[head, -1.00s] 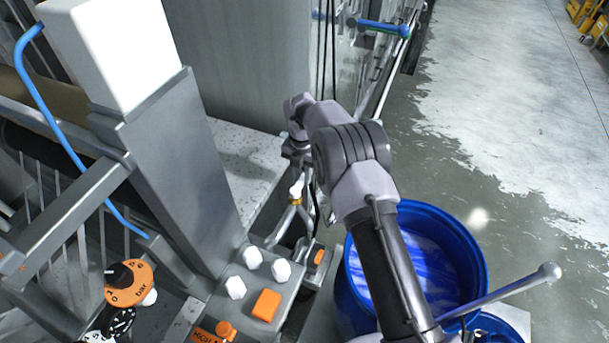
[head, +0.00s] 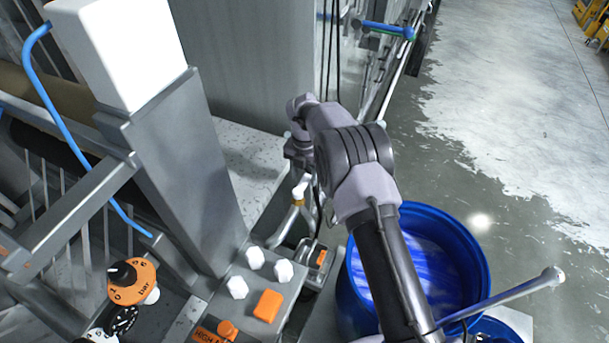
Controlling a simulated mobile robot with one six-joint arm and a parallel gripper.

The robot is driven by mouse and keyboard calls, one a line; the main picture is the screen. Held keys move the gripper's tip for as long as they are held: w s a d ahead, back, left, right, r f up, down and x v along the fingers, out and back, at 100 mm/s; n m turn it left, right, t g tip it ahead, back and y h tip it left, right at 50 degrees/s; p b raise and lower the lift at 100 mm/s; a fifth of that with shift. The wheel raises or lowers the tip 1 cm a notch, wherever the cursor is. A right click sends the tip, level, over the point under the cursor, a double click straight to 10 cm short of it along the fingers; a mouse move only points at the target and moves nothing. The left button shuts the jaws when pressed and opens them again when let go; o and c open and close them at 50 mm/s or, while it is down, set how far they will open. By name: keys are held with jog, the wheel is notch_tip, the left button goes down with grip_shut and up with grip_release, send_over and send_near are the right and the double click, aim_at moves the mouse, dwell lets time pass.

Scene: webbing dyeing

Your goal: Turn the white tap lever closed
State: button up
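A small white piece with a brass-coloured collar (head: 299,192) shows just below my wrist, above a silver pipe-like part. It may be the white tap lever, but it is too small to be sure. My gripper (head: 300,165) is at the far end of my arm, close above this piece. Its fingers are too small and too covered to make out, so I cannot tell whether they touch the piece or are open or shut.
A grey panel with several white knobs (head: 255,257) and an orange button (head: 268,305) stands in front. A blue barrel (head: 478,262) with blue liquid stands right of my arm. Wet floor (head: 520,200) is open at right.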

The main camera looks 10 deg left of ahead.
aim_at(305, 179)
notch_tip(305, 179, up, 18)
jog(key=p, duration=0.1)
jog(key=shift+f+p, duration=0.25)
jog(key=shift+p, duration=0.1)
